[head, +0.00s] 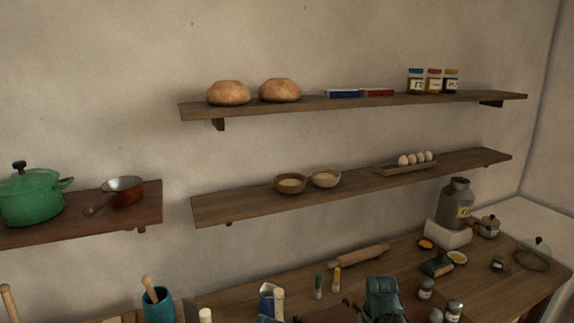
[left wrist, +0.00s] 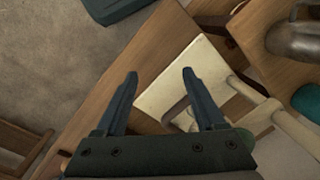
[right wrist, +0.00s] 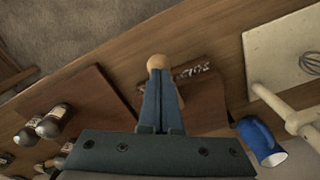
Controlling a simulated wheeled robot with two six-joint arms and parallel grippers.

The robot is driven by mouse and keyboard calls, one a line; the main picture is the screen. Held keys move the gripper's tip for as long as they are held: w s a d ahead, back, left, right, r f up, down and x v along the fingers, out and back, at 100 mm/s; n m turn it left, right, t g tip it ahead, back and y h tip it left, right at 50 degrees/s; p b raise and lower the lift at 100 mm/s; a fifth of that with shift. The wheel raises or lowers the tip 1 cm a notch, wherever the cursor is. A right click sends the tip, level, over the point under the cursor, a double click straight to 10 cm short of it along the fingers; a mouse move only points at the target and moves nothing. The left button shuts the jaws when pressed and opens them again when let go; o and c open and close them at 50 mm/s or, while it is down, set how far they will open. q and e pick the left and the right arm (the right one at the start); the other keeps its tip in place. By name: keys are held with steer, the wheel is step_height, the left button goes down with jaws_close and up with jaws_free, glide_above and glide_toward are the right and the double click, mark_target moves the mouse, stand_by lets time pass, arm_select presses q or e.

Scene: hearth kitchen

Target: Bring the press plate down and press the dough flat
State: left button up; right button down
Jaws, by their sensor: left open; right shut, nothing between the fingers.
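I cannot pick out the press plate or the dough for certain in any view. In the left wrist view my left gripper (left wrist: 160,75) is open and empty above a pale cream board (left wrist: 175,75) with wooden bars beside it. In the right wrist view my right gripper (right wrist: 160,72) is shut, its fingertips at a small round tan ball (right wrist: 158,61). I cannot tell whether they touch it or whether it is a knob or dough. A dark brown board (right wrist: 205,100) with lettering lies beside the fingers.

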steer(key=shift+s+d+f+b, duration=0.1)
steer(key=shift+s+f+b, duration=0.15)
steer(key=shift+f+b, duration=0.65)
steer(key=shift+s+d+f+b, duration=0.1)
steer(key=shift+s+f+b, duration=0.1)
steer(key=shift+f+b, duration=0.7)
stand_by(1.6)
stand_by(0.7)
step_height(320, 180, up, 8)
steer(key=p, duration=0.8)
steer(key=shift+r, duration=0.15)
steer(key=shift+s+a+f, duration=0.15)
steer(key=shift+a+f, duration=0.1)
steer(key=shift+a, duration=0.05)
steer(key=s+a+f+n+b, duration=0.2)
steer(key=s+a, duration=0.3)
steer(key=a, duration=0.3)
steer(key=s+a+f+n+h+b, duration=0.1)
steer(key=s+a+f+n+b, duration=0.1)
steer(key=s+a, duration=0.4)
steer(key=shift+a+n, duration=0.6)
steer(key=shift+a, duration=0.35)
